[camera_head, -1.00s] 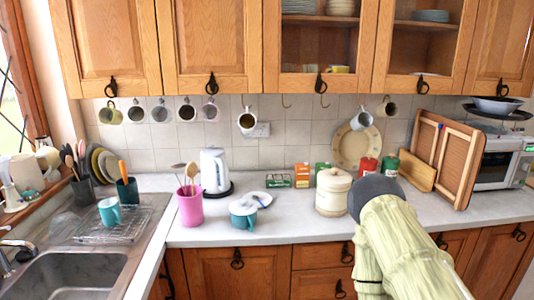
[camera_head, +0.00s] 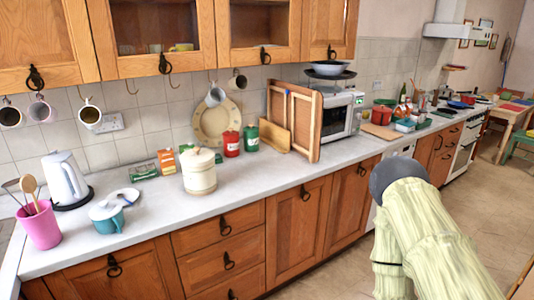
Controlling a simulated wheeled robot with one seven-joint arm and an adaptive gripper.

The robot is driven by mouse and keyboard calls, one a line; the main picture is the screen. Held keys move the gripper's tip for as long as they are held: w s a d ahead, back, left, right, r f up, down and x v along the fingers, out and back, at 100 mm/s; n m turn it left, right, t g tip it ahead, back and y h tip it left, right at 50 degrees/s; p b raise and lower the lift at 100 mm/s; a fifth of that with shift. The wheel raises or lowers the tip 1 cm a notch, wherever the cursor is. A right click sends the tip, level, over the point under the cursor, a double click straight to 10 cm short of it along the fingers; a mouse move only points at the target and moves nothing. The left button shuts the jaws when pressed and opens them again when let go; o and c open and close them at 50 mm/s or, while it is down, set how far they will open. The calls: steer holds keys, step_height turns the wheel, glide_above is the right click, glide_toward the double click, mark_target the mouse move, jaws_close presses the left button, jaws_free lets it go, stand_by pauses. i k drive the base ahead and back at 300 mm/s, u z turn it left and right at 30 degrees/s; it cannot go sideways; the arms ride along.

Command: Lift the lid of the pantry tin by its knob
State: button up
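The pantry tin (camera_head: 200,178) is a cream, round canister standing upright on the pale counter. Its lid (camera_head: 198,157) is on, with a small knob (camera_head: 196,149) on top. My arm reaches in from the lower right, well to the right of the tin and apart from it. Its end shows only as a dark rounded part, and the gripper's fingers cannot be made out.
Left of the tin are a teal pot (camera_head: 107,217), a pink utensil holder (camera_head: 40,224) and a white kettle (camera_head: 65,180). Behind it stand red (camera_head: 231,143) and green (camera_head: 251,138) canisters. A wooden rack (camera_head: 294,122) and microwave (camera_head: 341,115) stand to the right. Counter in front is clear.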

mark_target(197, 157)
steer(key=z, duration=1.05)
steer(key=i, duration=2.35)
steer(key=u, duration=2.1)
